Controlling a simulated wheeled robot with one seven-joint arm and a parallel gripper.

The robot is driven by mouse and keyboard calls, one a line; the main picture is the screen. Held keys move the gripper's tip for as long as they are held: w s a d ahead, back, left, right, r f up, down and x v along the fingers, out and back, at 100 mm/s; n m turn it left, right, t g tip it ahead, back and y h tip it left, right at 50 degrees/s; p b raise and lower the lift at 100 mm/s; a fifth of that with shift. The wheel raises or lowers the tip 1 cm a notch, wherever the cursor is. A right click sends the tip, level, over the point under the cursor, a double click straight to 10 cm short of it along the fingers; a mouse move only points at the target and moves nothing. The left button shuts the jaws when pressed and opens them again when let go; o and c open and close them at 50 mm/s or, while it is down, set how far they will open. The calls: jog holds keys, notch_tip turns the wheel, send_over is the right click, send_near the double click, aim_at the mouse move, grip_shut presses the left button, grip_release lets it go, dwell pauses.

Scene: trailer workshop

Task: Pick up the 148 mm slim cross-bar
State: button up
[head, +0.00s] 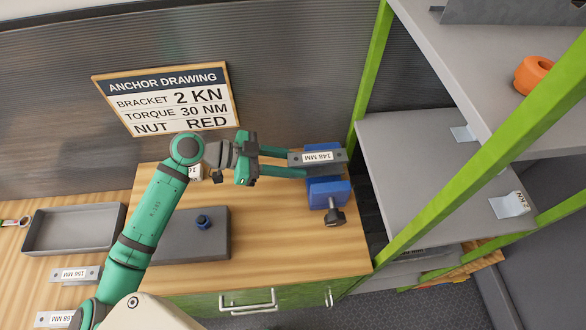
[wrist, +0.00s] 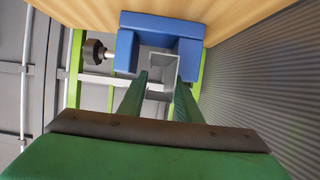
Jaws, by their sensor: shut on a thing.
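The 148 mm slim cross-bar (head: 334,156) is a grey metal bar with a white "148 MM" label, seen in the head view at the blue vise (head: 328,194). My gripper (head: 298,164) reaches in from the left, and its two green fingers are shut on the bar. In the wrist view the bar's grey channel-shaped end (wrist: 163,62) shows near the fingertips, between the blue vise jaws (wrist: 126,52). I cannot tell whether the bar touches the jaws. The fingers hide part of it.
Bars labelled 156 MM (head: 92,273) and 168 MM (head: 42,319) and a grey tray (head: 75,230) lie left. Green shelf posts (head: 450,175) and grey shelves (head: 415,165) stand right of the vise.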

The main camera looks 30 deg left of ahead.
notch_tip(320, 180, up, 7)
jog(key=shift+r, duration=0.1)
jog(key=s+d, duration=1.2)
jog(key=s, duration=0.3)
jog(key=shift+s, duration=0.35)
